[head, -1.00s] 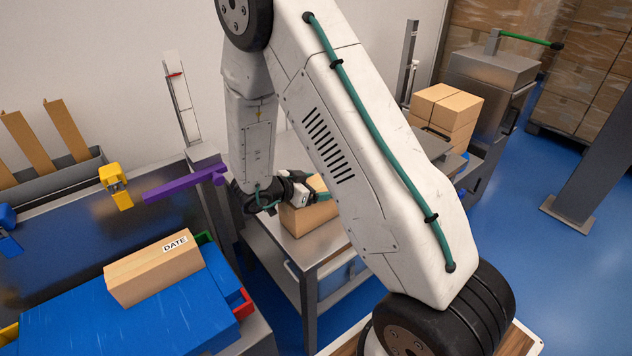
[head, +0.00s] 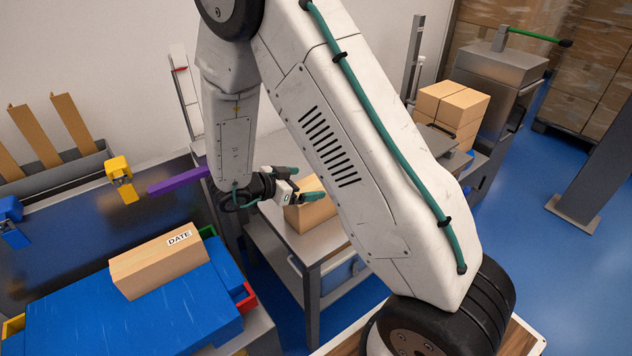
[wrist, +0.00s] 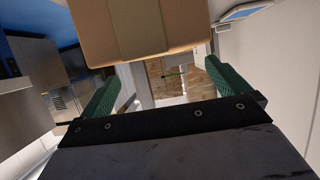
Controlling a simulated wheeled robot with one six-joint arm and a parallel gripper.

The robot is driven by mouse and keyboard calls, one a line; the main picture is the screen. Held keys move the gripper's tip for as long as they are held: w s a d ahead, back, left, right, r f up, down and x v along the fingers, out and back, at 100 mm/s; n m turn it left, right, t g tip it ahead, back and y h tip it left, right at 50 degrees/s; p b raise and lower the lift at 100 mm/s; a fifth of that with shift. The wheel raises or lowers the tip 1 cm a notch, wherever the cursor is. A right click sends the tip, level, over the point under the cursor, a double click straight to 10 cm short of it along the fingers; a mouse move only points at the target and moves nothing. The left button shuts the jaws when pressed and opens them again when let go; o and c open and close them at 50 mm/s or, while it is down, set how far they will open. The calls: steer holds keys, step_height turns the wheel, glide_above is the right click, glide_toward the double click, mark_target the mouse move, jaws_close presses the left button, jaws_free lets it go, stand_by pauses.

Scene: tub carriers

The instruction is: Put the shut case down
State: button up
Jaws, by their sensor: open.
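The shut case is a tan cardboard box (head: 312,213) resting on a small steel table (head: 285,240), partly hidden by my arm. My gripper (head: 308,183) is at its upper left side, with its green fingers spread apart. In the wrist view the case (wrist: 135,30) fills the top middle, with a tape band down its face. The open fingers (wrist: 163,85) show below it, with a gap between them. I cannot tell whether either finger still touches the case.
A carton marked DATE (head: 160,262) lies on blue tubs (head: 120,315) at the left. A purple bar (head: 178,181) and a yellow clamp (head: 121,180) are behind it. Stacked cartons (head: 452,108) stand at the back right. The blue floor (head: 510,250) at right is mostly clear.

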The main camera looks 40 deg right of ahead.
steer(key=w+a+r+n+t+y, duration=0.4)
steer(key=w+a+r+t+y, duration=0.5)
steer(key=r, duration=0.4)
steer(key=s+a+r+n+y, duration=0.5)
steer(key=a+r+n+y, duration=0.15)
steer(key=r, duration=0.25)
steer(key=s+r+n+g+y, duration=0.25)
steer(key=s+n, duration=0.25)
steer(key=s, duration=1)
steer(key=s+d+n+g+h, duration=0.1)
steer(key=s+d+g+h, duration=0.1)
steer(key=s, duration=0.6)
steer(key=s+d+n+g+h, duration=0.1)
steer(key=s+d+g+h, duration=0.1)
steer(key=s+d, duration=0.3)
steer(key=s+g, duration=0.1)
steer(key=s, duration=0.2)
steer(key=shift+s+d+f+g, duration=0.2)
steer(key=shift+s+f+g, duration=0.1)
steer(key=shift+f+g, duration=0.1)
